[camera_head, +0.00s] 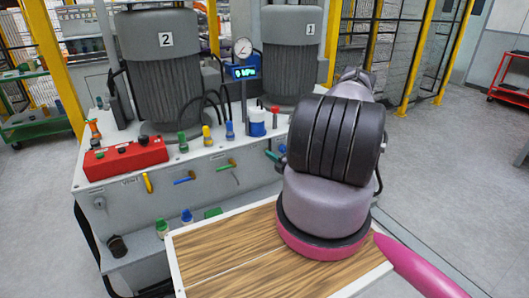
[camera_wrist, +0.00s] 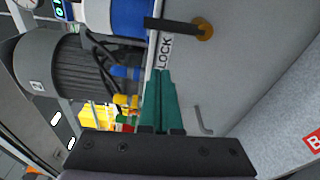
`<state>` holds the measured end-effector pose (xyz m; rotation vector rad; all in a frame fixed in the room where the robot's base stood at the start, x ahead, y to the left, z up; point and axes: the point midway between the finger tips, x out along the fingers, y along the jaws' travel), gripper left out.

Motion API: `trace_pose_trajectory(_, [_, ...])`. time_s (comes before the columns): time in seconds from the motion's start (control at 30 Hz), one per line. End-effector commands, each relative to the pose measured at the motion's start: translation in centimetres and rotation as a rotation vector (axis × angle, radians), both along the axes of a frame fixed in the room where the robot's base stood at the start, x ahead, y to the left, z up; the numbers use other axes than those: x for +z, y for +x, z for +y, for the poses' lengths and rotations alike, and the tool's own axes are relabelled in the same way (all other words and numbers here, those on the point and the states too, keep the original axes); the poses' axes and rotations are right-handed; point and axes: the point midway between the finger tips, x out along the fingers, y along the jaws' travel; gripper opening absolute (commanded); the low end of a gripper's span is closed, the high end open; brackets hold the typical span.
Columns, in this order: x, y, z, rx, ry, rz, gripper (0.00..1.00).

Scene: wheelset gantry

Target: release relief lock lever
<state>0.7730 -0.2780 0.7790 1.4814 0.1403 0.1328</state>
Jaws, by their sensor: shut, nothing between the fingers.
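In the wrist view a black lever (camera_wrist: 170,23) on a brass pivot (camera_wrist: 204,29) sits on the grey panel beside the LOCK label (camera_wrist: 164,54). My gripper (camera_wrist: 163,72) has green fingers, shut together with nothing between them. Its tips point toward the label and the lever, and appear apart from the lever. In the head view my arm covers the right end of the panel, and I cannot make out the lever there.
The grey pump bench (camera_head: 120,205) carries two motors, a red box (camera_head: 125,158), a gauge (camera_head: 243,47) and a 0 kPa display (camera_head: 244,72). Blue (camera_head: 184,181) and green (camera_head: 225,165) handles stick out of its front. A wooden-topped surface (camera_head: 215,255) lies below my arm.

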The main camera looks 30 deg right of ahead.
Motion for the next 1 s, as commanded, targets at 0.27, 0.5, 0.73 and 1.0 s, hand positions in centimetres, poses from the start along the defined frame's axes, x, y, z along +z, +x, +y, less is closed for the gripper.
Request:
trace_pose_trajectory(0.27, [0.0,-3.1,-0.6,0.0,0.0,0.0,0.0])
trace_pose_trajectory(0.5, [0.0,-3.4,-0.6,0.0,0.0,-0.001,0.0])
trace_pose_trajectory(0.73, [0.0,-3.3,-0.6,0.0,0.0,-0.001,0.0])
trace_pose_trajectory(1.0, [2.9,-2.1,0.3,0.082,-0.07,-0.033,0.0])
